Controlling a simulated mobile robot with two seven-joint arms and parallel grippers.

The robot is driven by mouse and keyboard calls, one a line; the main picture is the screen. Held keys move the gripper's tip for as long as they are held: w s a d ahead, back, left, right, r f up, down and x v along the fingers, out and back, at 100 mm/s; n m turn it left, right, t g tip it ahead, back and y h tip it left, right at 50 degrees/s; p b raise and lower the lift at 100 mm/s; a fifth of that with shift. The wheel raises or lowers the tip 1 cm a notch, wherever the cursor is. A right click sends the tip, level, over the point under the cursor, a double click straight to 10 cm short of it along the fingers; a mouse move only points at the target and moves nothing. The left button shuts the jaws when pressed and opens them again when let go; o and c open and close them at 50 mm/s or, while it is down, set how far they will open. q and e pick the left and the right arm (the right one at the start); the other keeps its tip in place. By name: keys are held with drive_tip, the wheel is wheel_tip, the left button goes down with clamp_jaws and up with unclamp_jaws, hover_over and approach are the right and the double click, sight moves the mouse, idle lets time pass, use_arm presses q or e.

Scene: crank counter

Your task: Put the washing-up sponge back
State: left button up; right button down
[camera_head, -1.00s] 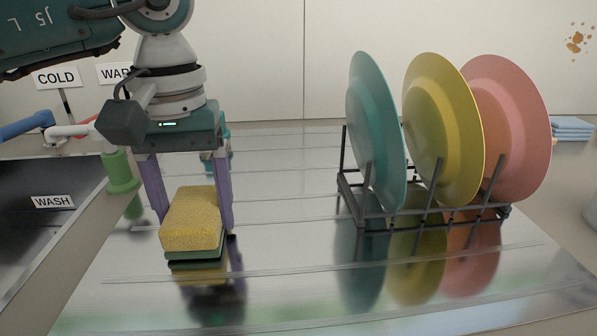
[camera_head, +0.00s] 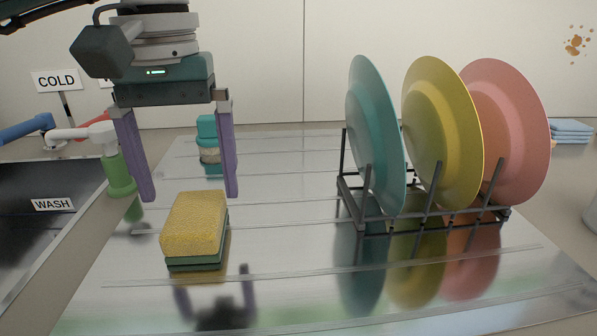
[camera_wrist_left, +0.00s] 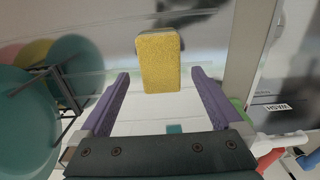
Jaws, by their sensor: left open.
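The washing-up sponge (camera_head: 194,222), yellow on top with a dark green underside, lies flat on the shiny metal draining board (camera_head: 290,285). It also shows in the wrist view (camera_wrist_left: 160,60), beyond the fingertips. My left gripper (camera_head: 190,197) is open, its two purple fingers pointing down above and behind the sponge, with nothing between them. In the wrist view the open fingers (camera_wrist_left: 160,76) stand apart on either side. My right gripper is not in view.
A black rack (camera_head: 425,222) holds a teal, a yellow and a pink plate upright to the right. The WASH basin (camera_head: 40,190) and taps are at the left. A small teal and cream object (camera_head: 208,140) stands behind the gripper. The board's front is clear.

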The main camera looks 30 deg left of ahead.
sight(194, 210)
use_arm(q)
drive_tip(key=r+n+p, duration=0.1)
drive_tip(key=n+p, duration=0.1)
drive_tip(key=n, duration=0.9)
drive_tip(key=r+n+p, duration=0.2)
drive_tip(key=n, duration=1)
drive_tip(key=r+n+p, duration=0.2)
drive_tip(key=n, duration=1)
drive_tip(key=shift+w+a+r, duration=0.15)
drive_tip(key=shift+w+a, duration=0.05)
drive_tip(key=shift+f+n, duration=0.3)
drive_tip(key=shift+n, duration=0.2)
drive_tip(key=f, duration=0.9)
drive_tip(key=shift+s+d+f+p, duration=0.2)
drive_tip(key=shift+f+p, duration=0.05)
drive_tip(key=shift+p, duration=0.05)
